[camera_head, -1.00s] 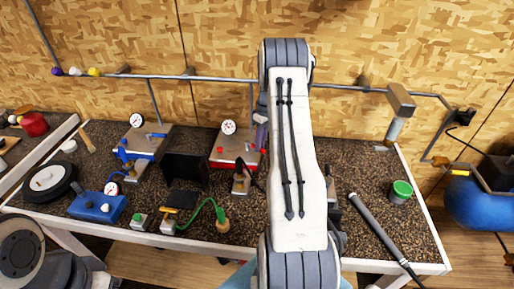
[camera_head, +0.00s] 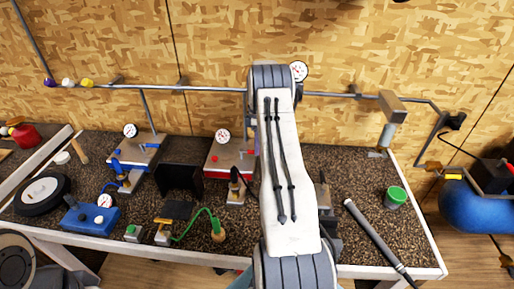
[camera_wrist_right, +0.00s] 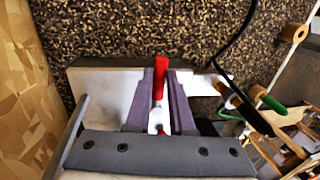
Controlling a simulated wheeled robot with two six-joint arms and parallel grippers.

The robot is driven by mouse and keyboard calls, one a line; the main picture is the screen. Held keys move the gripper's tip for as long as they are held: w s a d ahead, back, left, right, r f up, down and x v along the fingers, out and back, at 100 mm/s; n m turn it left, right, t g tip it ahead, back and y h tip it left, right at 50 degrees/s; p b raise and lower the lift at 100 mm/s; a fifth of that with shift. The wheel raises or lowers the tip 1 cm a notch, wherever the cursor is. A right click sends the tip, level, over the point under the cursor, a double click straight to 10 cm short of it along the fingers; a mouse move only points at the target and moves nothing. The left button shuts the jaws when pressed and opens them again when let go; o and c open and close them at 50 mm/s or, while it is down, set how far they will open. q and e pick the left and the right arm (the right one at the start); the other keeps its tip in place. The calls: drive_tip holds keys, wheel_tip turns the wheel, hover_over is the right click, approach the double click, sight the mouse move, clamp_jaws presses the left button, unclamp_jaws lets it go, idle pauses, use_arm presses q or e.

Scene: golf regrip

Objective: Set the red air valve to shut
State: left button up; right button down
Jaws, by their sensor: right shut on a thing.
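The red station (camera_head: 215,172), a box with a pale top and red front, stands mid-bench with a white dial gauge (camera_head: 222,135) at its back. The red valve lever (camera_head: 248,152) shows in part at the station's right, beside my right arm. In the right wrist view the red lever (camera_wrist_right: 161,75) stands between the purple fingers of my right gripper (camera_wrist_right: 160,88), which is shut on it. A pale metal fitting shows below the lever. In the head view my own arm hides most of the right gripper. My left gripper is not in view.
A blue station (camera_head: 140,150) with its own blue lever stands to the left, with a dark box (camera_head: 181,165) between. A metal pipe (camera_head: 210,89) runs along the wall.

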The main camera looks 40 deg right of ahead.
drive_tip(key=shift+r, duration=0.1)
drive_tip(key=c, duration=0.8)
unclamp_jaws()
drive_tip(key=r, duration=0.3)
drive_tip(key=w+d+r+b, duration=0.1)
drive_tip(key=r, duration=0.2)
drive_tip(key=r+b, duration=0.1)
drive_tip(key=r, duration=0.3)
drive_tip(key=shift+w+d+r, duration=0.1)
drive_tip(key=shift+w+d, duration=0.05)
drive_tip(key=shift+d, duration=0.15)
drive_tip(key=shift+a, duration=0.1)
